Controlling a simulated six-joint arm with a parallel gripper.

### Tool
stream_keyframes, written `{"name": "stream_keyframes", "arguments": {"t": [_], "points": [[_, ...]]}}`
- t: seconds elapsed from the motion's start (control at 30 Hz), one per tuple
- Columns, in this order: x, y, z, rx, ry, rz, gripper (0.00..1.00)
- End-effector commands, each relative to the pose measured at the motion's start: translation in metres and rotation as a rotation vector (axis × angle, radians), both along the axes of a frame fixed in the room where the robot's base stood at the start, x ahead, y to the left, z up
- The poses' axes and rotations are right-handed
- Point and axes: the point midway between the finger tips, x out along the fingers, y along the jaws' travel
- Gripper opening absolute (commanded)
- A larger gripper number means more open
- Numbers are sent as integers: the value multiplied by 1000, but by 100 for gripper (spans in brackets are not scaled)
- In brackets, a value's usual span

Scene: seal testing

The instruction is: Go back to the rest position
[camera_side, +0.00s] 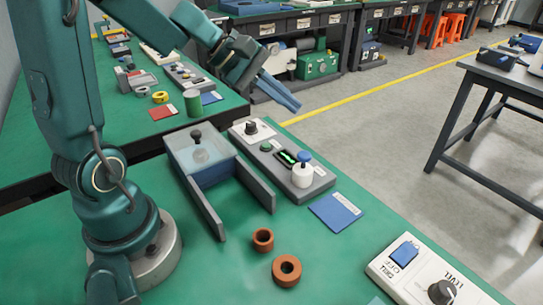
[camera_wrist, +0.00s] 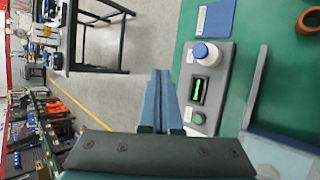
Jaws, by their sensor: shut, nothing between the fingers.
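My gripper (camera_side: 293,104) is raised above the back edge of the green bench, pointing down to the right, its blue-grey fingers shut together and empty. It also shows in the wrist view (camera_wrist: 161,76), with floor behind the fingertips. Below it is a grey seal tester panel (camera_side: 316,186) with a green display, a green button, a black knob and a white, blue-capped container (camera_side: 303,172). The container shows in the wrist view too (camera_wrist: 207,54). Left of the panel is a chamber with a clear-looking lid (camera_side: 203,152), a black knob and two grey side walls reaching forward.
Two orange-brown rings, one small (camera_side: 263,240) and one larger (camera_side: 287,270), lie on the front bench. A blue card (camera_side: 337,211) lies right of the panel. A white control box (camera_side: 425,275) with a knob sits at the front right. Another green bench stands behind.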

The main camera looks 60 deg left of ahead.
Motion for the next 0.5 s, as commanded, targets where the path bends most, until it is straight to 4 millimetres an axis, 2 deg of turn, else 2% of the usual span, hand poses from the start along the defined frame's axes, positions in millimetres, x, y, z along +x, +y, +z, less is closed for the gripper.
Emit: {"name": "stream_keyframes", "arguments": {"t": [0.03,0.1,0.23,0.37,0.5], "points": [[-10,-27,14,73,-39,-118,0],[-28,-56,25,179,-78,-272,0],[-72,-95,33,396,-143,-550,0],[-117,-110,30,649,-203,-800,0],[-152,-98,18,926,-229,-995,0]]}}
